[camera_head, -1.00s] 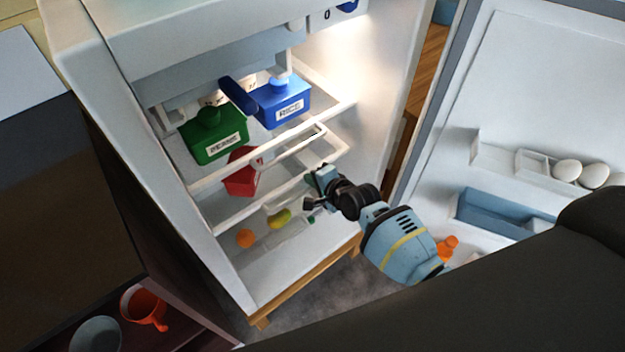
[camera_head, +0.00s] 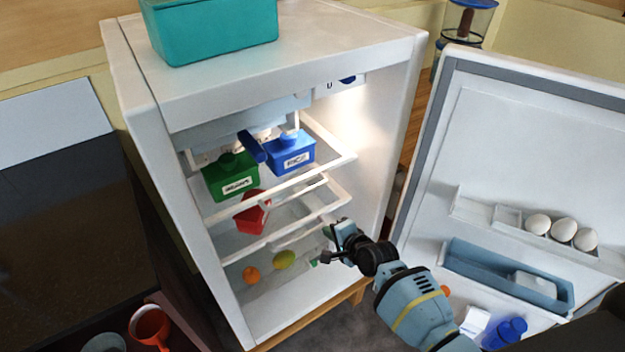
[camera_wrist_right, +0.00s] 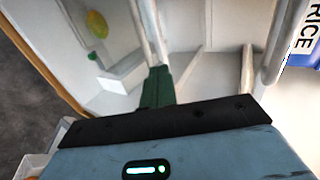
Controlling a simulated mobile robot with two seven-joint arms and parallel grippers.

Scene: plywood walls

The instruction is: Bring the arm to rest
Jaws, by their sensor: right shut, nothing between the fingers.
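My right gripper (camera_head: 336,244) is in front of the open fridge (camera_head: 268,40), at the height of its lower shelves and near the right side of the opening. It is shut and empty. In the right wrist view its dark green fingers (camera_wrist_right: 157,88) are together, with shelf rails and the fridge interior beyond them. My left gripper does not show in any view.
The fridge door (camera_head: 530,150) stands open at the right, with eggs (camera_head: 563,230) in its rack. Inside are a green container (camera_head: 230,178), a blue RICE container (camera_head: 290,153), a red item (camera_head: 252,212) and fruit (camera_head: 284,259). A teal box (camera_head: 210,28) stands on top.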

